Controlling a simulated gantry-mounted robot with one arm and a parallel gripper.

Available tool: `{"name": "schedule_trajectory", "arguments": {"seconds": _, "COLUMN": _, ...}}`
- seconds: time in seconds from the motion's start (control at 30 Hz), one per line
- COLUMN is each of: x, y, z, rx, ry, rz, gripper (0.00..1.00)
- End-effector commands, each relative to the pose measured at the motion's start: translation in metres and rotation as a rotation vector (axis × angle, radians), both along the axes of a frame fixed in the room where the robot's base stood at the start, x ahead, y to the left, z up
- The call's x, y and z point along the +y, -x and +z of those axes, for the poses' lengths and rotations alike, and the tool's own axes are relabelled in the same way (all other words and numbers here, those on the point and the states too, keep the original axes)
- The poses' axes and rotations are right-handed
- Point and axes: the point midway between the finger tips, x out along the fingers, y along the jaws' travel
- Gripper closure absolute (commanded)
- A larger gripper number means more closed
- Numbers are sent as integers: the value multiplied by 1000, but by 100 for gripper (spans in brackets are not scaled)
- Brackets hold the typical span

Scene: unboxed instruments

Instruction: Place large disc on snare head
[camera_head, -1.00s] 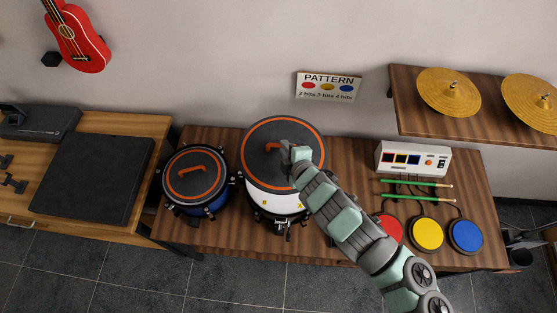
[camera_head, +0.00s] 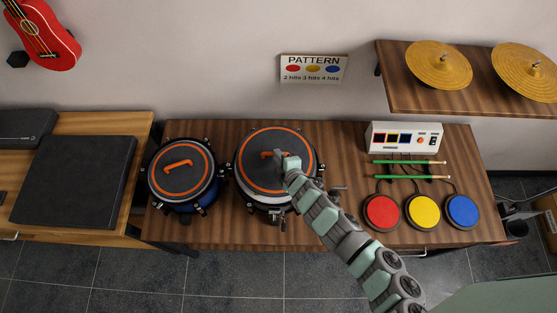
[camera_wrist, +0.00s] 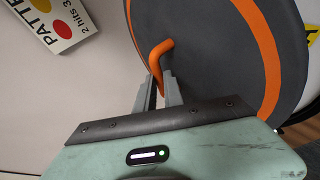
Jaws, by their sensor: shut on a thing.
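The large disc (camera_head: 258,172) is dark grey with an orange ring and an orange bar handle. It lies flat over the top of the white snare drum (camera_head: 258,202), whose black lugs show around its edge. My gripper (camera_head: 281,160) reaches in from the lower right and is shut on the handle. In the wrist view, my fingers (camera_wrist: 160,85) close on the orange handle (camera_wrist: 160,54) of the disc (camera_wrist: 215,60). Most of the snare head is hidden under the disc, and I cannot tell whether the disc touches it.
A smaller blue drum (camera_head: 190,205) with a similar disc (camera_head: 182,180) stands close on the left. Red, yellow and blue pads (camera_head: 422,210), green sticks (camera_head: 410,162) and a white control box (camera_head: 404,137) are to the right. A shelf with cymbals (camera_head: 438,65) overhangs the back right.

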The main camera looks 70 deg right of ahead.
Motion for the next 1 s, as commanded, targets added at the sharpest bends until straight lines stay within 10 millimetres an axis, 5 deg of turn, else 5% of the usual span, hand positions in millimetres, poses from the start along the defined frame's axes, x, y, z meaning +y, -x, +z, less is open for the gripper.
{"name": "schedule_trajectory", "arguments": {"seconds": 0.33, "x": 1, "y": 0, "z": -35, "rx": 1, "ry": -2, "rz": 0, "gripper": 100}}
{"name": "schedule_trajectory", "arguments": {"seconds": 0.67, "x": 1, "y": -1, "z": -40, "rx": 1, "ry": 1, "rz": 3, "gripper": 100}}
{"name": "schedule_trajectory", "arguments": {"seconds": 0.7, "x": 1, "y": -1, "z": -39, "rx": 1, "ry": 0, "rz": 2, "gripper": 85}}
{"name": "schedule_trajectory", "arguments": {"seconds": 1.0, "x": 1, "y": 0, "z": -39, "rx": 2, "ry": 0, "rz": 1, "gripper": 66}}
